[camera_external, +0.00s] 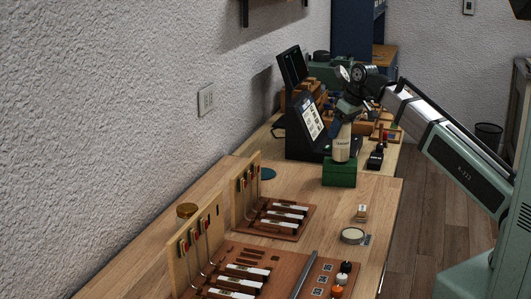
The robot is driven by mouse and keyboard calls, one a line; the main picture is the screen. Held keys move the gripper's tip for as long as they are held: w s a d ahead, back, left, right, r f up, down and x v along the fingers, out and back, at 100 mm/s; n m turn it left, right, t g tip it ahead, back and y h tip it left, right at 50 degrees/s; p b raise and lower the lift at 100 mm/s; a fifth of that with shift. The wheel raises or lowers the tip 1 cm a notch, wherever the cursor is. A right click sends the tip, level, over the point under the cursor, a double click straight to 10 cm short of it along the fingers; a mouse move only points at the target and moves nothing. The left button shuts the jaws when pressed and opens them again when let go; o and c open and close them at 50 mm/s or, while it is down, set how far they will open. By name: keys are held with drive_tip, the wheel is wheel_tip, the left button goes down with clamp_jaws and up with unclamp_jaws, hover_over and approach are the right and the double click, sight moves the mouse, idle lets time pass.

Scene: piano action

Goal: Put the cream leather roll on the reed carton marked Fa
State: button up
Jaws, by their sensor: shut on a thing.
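The cream leather roll (342,147) stands upright, with a band of small dark lettering around it. My gripper (346,124) is over it from above and is shut on its upper part. A green box-shaped carton (339,174) is directly under the roll. The roll's lower end overlaps the carton's top in the picture, and I cannot tell whether they touch. No marking such as Fa is readable on the carton from here.
A dark stand with a lit screen (311,118) is close behind and left of the roll. Small dark items (376,156) are to the right. Wooden key-action models (275,217) and a round tin (352,236) are nearer. Bare tabletop (330,205) lies in front of the carton.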

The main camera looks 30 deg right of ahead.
drive_tip(key=shift+f, duration=0.3)
drive_tip(key=shift+f, duration=0.1)
drive_tip(key=o, duration=1.1)
drive_tip(key=v, duration=1.2)
